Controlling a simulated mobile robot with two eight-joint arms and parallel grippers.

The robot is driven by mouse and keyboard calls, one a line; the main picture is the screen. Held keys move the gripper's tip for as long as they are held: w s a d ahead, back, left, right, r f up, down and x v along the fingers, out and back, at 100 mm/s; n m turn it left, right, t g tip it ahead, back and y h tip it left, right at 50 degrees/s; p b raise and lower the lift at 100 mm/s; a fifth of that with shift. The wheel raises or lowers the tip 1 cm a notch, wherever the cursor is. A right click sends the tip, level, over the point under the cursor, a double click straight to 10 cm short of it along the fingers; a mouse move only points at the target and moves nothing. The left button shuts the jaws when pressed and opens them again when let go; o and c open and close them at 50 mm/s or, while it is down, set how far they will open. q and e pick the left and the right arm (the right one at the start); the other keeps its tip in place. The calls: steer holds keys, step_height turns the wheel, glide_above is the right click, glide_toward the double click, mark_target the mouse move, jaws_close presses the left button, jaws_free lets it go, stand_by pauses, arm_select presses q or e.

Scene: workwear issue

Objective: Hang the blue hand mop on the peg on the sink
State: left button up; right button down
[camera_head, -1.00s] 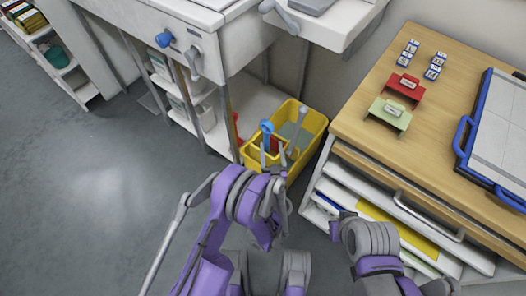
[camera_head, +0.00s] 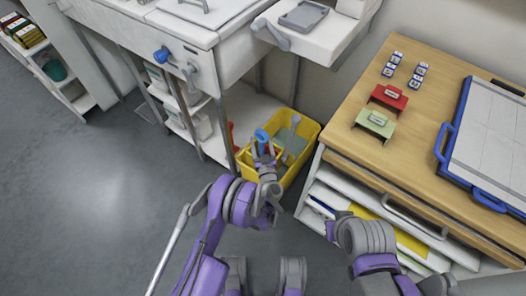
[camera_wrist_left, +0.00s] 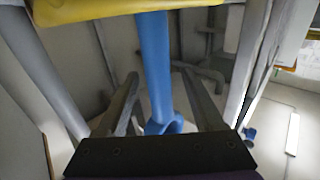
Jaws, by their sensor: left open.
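The blue hand mop (camera_head: 262,136) stands in the yellow bucket (camera_head: 306,134) on the floor, its ring end up. My left gripper (camera_head: 264,158) is open at the near side of the bucket, close to the mop's top. In the left wrist view the blue handle (camera_wrist_left: 153,60) runs between the two spread fingers of my left gripper (camera_wrist_left: 160,98), apart from both. Its ring end (camera_wrist_left: 163,125) lies near the palm. On the sink's front (camera_head: 118,32) are a blue knob-like part (camera_head: 161,54) and a grey curved part (camera_head: 190,75); I cannot tell which is the peg.
A grey-handled tool (camera_head: 293,130) stands beside the mop in the bucket. A wooden-topped cabinet (camera_head: 340,150) stands close on the right, with a green holder (camera_head: 376,122), a red holder (camera_head: 388,98) and a blue-framed board (camera_head: 490,140). The floor (camera_head: 90,190) at left is clear.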

arm_select(q)
steer(key=shift+w+a, duration=0.2)
steer(key=shift+w, duration=0.8)
jaws_close()
steer(key=shift+d, duration=0.1)
steer(key=shift+w+d+r+b, duration=0.2)
steer(key=shift+w+d+b, duration=0.25)
steer(key=shift+w, duration=0.2)
